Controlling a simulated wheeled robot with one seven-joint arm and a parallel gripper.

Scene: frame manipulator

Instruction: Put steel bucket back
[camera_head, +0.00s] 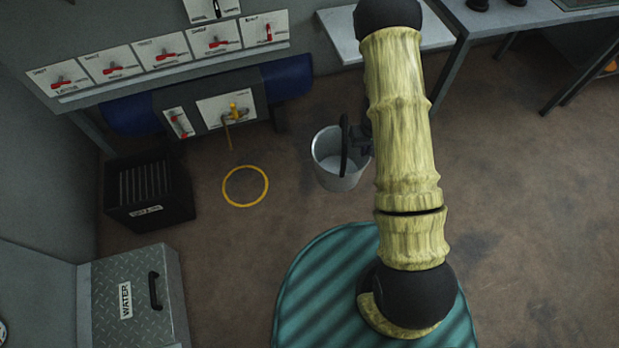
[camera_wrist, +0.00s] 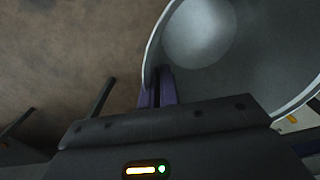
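The steel bucket (camera_head: 340,176) is a light grey, open-topped pail, seen near the middle of the head view and left of my arm. In the wrist view its rim and inside (camera_wrist: 245,60) fill the upper right. My gripper (camera_wrist: 158,76) has its two purple-padded fingers close together at the bucket's rim, and they look shut on its wall. In the head view my gripper (camera_head: 357,145) is at the bucket's right side, partly hidden by my arm. The bucket looks empty. I cannot tell whether its base touches the floor. A yellow ring (camera_head: 246,204) marks the floor left of it.
A yellow tap (camera_head: 235,111) is on the panel behind the ring. A black crate (camera_head: 150,190) and a metal box labelled WATER (camera_head: 135,300) stand at the left. Grey tables (camera_head: 455,50) are at the back right. Floor between bucket and ring is clear.

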